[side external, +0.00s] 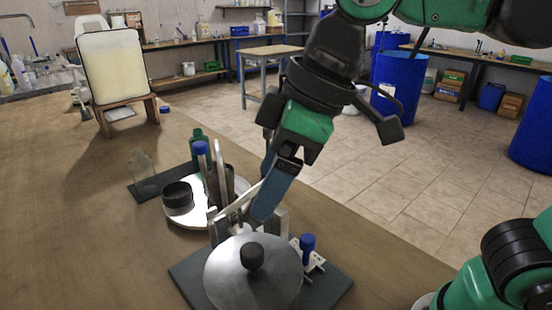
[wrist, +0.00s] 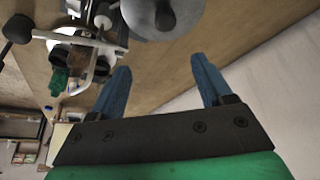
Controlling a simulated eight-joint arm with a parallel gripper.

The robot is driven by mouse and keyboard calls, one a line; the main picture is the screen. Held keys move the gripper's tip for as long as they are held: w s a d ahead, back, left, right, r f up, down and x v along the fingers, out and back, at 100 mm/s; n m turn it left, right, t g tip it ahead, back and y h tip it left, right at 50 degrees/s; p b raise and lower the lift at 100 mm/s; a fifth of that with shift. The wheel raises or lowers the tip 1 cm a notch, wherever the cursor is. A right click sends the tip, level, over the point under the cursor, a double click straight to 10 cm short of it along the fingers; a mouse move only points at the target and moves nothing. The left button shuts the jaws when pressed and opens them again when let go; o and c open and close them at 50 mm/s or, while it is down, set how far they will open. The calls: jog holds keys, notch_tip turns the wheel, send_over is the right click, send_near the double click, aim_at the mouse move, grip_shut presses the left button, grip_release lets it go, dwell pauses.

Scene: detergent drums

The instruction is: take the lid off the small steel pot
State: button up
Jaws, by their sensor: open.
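A round steel lid (side external: 240,280) with a black knob (side external: 253,256) lies at the front of the bench in the side view. Whatever is under the lid is hidden by it. In the wrist view the lid (wrist: 140,18) and its dark knob (wrist: 164,16) show at the top edge, partly cut off. My gripper (side external: 262,212) is just behind the lid in the side view, pointing down. In the wrist view its two blue fingers (wrist: 160,65) are apart with nothing between them. The knob is beyond the fingertips, not touched.
A dark base plate (side external: 190,272) lies under the lid, with a blue-topped toggle clamp (side external: 307,245) at its right.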

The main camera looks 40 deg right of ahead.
aim_at(253, 250)
jog(key=shift+n, duration=0.3)
jog(key=f, duration=0.4)
jog(key=shift+s+a+f, duration=0.25)
jog(key=shift+a+f, duration=0.15)
jog(key=shift+x, duration=2.9)
jog(key=shift+s, duration=0.1)
grip_shut()
